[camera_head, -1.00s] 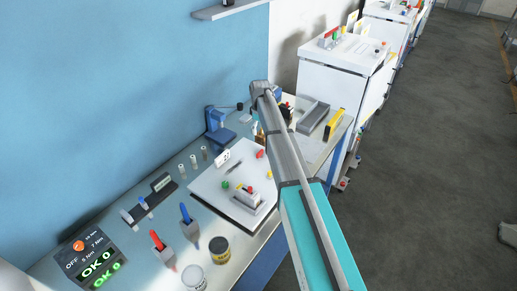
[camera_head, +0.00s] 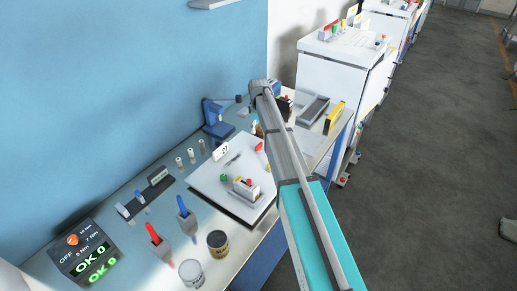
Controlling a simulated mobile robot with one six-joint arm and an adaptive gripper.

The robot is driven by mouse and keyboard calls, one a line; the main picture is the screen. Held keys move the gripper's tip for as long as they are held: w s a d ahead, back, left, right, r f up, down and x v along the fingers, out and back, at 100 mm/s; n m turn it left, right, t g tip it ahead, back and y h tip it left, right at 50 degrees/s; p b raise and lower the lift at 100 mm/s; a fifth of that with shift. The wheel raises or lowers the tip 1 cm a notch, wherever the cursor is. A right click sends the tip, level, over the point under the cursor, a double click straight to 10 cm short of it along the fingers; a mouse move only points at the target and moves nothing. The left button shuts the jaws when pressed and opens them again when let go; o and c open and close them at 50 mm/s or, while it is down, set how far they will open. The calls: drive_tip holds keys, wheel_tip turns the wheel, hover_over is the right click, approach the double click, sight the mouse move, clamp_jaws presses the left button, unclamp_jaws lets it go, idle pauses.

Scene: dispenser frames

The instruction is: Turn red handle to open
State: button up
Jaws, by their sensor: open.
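A red handle (camera_head: 153,234) stands upright in a grey holder near the front left of the workbench (camera_head: 130,265). A blue handle (camera_head: 182,206) stands in a similar holder just right of it. Smaller red parts also show, one on the white board (camera_head: 205,183) and one on the small grey block (camera_head: 246,189) there. I cannot tell which red part is the task's handle. My arm reaches across the right of the bench, its far joint above the back of the bench. My gripper's fingers do not show.
Two round tins (camera_head: 218,244) stand at the bench's front. A torque display (camera_head: 88,252) reading OK 0 sits at the left end. A blue stand (camera_head: 216,118), a grey tray (camera_head: 313,110) and a yellow part (camera_head: 334,117) are farther back. Open grey floor lies right.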

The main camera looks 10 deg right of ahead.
sight(259, 144)
drive_tip(key=shift+f+b, duration=4.85)
drive_tip(key=shift+f, duration=0.25)
drive_tip(key=c, duration=1.1)
